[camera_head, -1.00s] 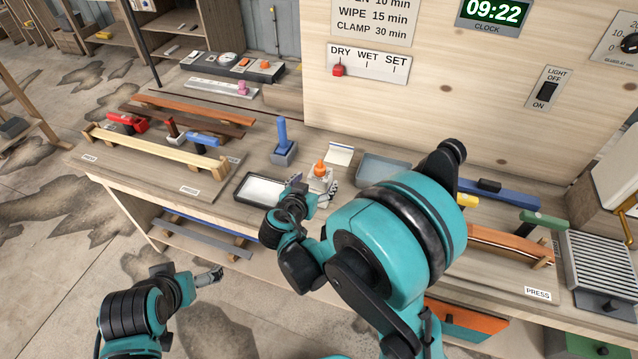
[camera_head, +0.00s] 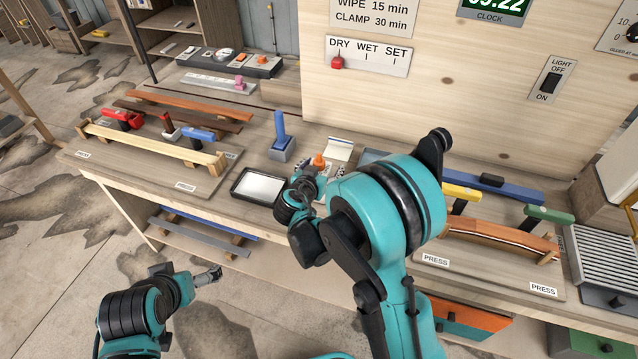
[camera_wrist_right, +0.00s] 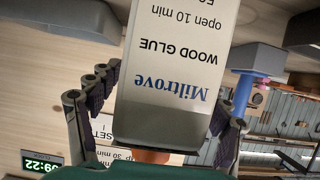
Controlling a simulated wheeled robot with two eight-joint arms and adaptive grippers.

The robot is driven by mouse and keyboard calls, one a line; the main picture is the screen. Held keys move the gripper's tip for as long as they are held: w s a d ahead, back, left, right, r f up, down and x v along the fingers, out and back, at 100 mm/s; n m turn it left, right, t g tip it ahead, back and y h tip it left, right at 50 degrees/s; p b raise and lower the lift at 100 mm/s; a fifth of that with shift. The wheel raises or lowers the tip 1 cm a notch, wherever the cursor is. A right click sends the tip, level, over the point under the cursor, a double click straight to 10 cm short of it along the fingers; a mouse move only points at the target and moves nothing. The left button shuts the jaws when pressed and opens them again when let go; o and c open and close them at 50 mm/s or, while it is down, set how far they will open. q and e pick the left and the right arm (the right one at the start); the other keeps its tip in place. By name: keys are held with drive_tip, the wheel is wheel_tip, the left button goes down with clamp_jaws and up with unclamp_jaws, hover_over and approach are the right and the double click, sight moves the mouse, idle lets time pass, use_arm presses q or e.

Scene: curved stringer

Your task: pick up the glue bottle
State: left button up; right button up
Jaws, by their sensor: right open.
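The glue bottle is white with an orange cap (camera_head: 319,160), and in the head view its body is mostly hidden behind my right gripper (camera_head: 318,178). In the right wrist view the glue bottle (camera_wrist_right: 172,75) fills the middle, its "Miltrove WOOD GLUE" label appearing upside down. My right gripper (camera_wrist_right: 166,92) is open, with a finger on each side of the bottle. A gap shows on the left; contact on the right is unclear. My left gripper (camera_head: 212,275) hangs low, away from the bench, and its opening is too small to judge.
A black-rimmed tray (camera_head: 236,186) lies left of the bottle. A blue-handled tool on a grey block (camera_head: 281,150) stands behind it, and a white notepad (camera_head: 340,149) lies close behind the bottle. Clamped wooden strips (camera_head: 150,145) sit left on the bench (camera_head: 225,208).

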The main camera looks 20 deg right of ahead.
drive_tip(key=c, duration=1.7)
drive_tip(key=shift+r, duration=0.1)
drive_tip(key=shift+c, duration=0.2)
